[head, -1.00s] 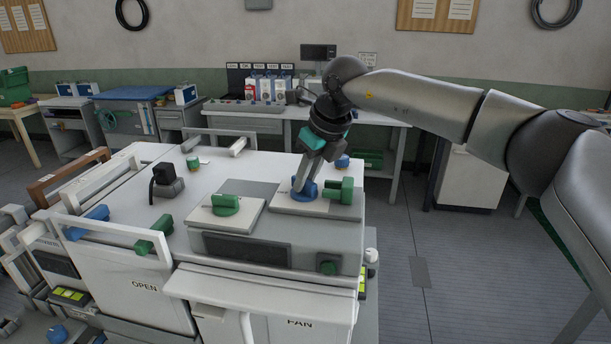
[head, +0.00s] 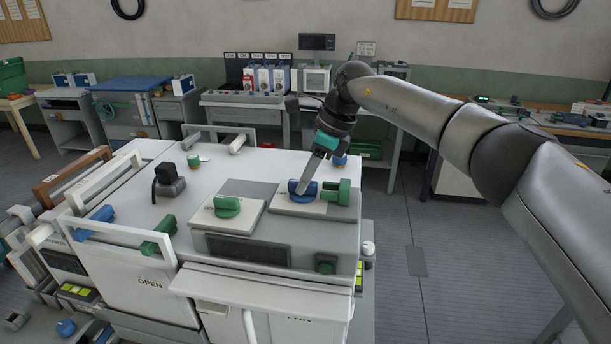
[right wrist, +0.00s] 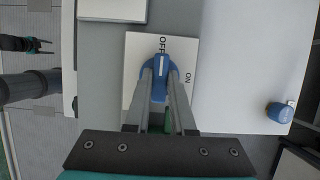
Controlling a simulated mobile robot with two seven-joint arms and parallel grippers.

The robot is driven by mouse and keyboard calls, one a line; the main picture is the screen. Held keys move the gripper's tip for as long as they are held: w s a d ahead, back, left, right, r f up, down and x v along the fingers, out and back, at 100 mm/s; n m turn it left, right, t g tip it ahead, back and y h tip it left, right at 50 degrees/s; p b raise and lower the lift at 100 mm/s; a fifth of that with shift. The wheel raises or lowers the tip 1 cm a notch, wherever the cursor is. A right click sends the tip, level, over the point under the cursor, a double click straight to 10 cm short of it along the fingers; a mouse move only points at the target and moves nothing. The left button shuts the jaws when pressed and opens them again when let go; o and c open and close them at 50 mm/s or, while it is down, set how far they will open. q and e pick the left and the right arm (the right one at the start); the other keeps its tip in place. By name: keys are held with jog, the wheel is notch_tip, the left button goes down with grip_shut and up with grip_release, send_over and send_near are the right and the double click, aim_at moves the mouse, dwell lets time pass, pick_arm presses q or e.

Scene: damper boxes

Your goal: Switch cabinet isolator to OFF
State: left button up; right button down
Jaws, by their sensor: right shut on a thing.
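The isolator is a blue rotary knob (head: 302,192) on a pale plate on top of the cabinet. In the right wrist view the knob (right wrist: 160,66) has its white mark pointing at the OFF label (right wrist: 162,44); the ON label (right wrist: 187,78) is to its right. My right gripper (head: 305,184) comes down at a tilt and is shut on the knob, one finger on each side in the right wrist view. My left gripper is absent from the head view; a dark forked shape (right wrist: 27,44) in the right wrist view may be it.
A green fitting (head: 338,192) is close right of the knob. A green knob (head: 227,206) on its own plate is to the left. A black plug-like part (head: 168,178) and white rails stand farther left. The cabinet top behind the plates is largely clear.

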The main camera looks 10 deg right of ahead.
dwell(0.4)
jog(key=c, duration=0.8)
grip_release()
jog(key=shift+o, duration=0.2)
jog(key=shift+r, duration=0.1)
jog(key=b+v, duration=0.1)
jog(key=v, duration=1.4)
jog(key=shift+s+d, duration=0.1)
jog(key=shift+d, duration=0.05)
